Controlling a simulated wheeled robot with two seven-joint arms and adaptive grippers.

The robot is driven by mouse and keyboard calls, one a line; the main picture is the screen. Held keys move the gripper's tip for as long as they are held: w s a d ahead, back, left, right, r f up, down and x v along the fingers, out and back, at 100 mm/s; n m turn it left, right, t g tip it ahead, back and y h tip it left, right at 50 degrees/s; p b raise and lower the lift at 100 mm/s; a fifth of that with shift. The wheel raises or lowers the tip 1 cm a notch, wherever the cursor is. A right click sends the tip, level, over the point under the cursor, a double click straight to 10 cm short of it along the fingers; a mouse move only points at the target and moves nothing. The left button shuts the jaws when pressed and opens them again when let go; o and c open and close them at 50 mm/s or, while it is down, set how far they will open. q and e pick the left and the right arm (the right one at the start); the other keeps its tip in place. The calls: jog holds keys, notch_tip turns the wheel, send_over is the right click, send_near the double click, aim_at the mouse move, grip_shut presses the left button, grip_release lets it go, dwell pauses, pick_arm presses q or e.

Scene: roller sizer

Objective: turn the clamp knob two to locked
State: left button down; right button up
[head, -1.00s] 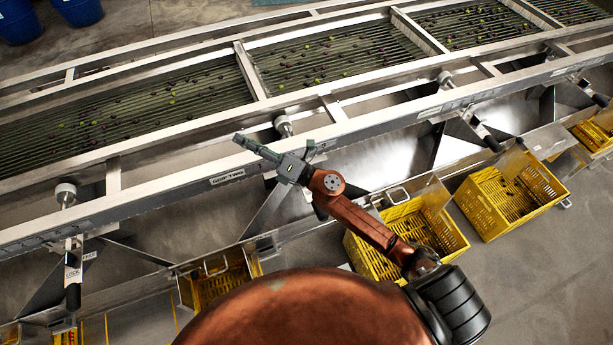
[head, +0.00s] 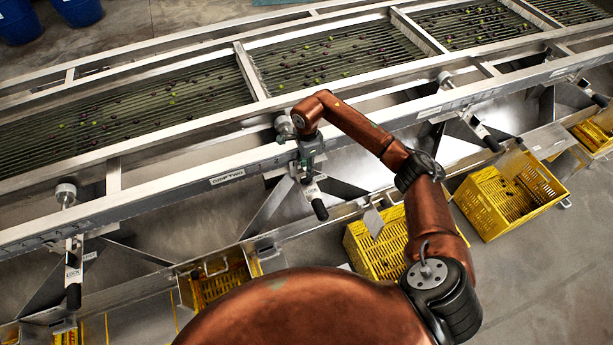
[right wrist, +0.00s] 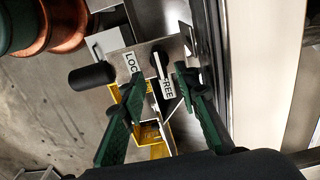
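At the station marked GAP TWO on the rail, my right gripper (head: 305,174) points down over the clamp fitting and hides much of it. In the right wrist view the gripper (right wrist: 152,88) is open. Its two green fingers stand either side of a thin dark upright bar, apparently clamp knob two (right wrist: 158,66), on a grey plate. The bar's lower end is by the FREE label (right wrist: 168,88); the LOCK label (right wrist: 131,63) is to its left. Contact with the fingers cannot be told. My left gripper is not in view.
A black-handled lever (head: 319,209) sticks out just below the gripper; its black grip (right wrist: 92,76) also shows in the wrist view. The long metal rail (head: 180,194) runs beside it. Yellow crates (head: 377,255) stand below. Similar levers (head: 73,293) are at neighbouring stations.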

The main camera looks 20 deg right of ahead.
notch_tip(320, 180, down, 6)
jog(key=shift+f, duration=0.1)
dwell(0.4)
grip_shut()
